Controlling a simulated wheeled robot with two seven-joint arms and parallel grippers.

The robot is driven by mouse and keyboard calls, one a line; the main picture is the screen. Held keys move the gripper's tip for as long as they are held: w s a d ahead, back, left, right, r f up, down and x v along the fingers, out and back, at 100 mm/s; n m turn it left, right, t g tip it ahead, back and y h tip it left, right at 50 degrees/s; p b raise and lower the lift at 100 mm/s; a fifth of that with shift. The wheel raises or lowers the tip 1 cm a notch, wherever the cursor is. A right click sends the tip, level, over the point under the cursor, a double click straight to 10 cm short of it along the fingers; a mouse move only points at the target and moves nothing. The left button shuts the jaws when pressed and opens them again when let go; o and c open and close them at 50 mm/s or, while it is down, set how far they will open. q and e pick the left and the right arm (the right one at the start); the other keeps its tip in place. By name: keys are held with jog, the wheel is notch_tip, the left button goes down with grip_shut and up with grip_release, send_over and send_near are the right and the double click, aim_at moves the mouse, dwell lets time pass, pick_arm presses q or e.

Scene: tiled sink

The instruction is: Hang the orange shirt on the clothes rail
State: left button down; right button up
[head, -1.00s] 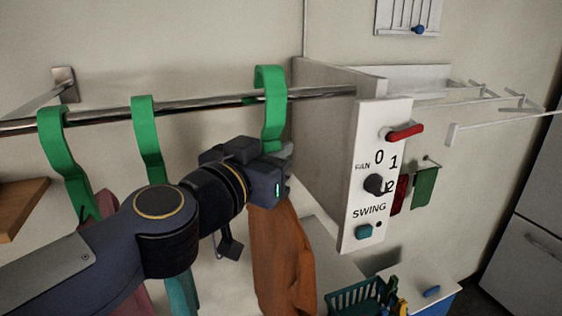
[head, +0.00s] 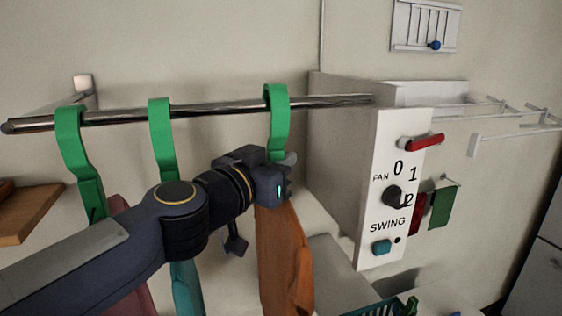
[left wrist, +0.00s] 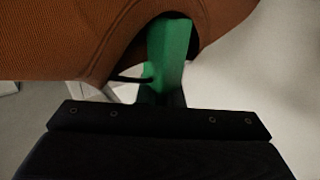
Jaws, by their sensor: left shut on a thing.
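The orange shirt (head: 283,262) hangs below a green hanger (head: 279,130) at the right part of the clothes rail (head: 220,108). The hanger's hook top passes over the rail; whether it bears on the rail cannot be told. My left gripper (head: 280,172) is shut on the hanger just above the shirt's collar and hides that part. In the left wrist view the green hanger (left wrist: 170,50) rises between the jaws, with the orange shirt (left wrist: 60,40) around it. My right gripper is not in view.
Two more green hangers (head: 75,150) (head: 160,140) hang on the rail to the left, with a reddish and a teal garment (head: 186,290). A white box with a fan control panel (head: 392,190) stands at the rail's right end. A wooden shelf (head: 25,215) is at the left.

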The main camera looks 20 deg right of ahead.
pick_arm(q)
jog(key=shift+f, duration=0.3)
jog(key=c, duration=1.5)
grip_release()
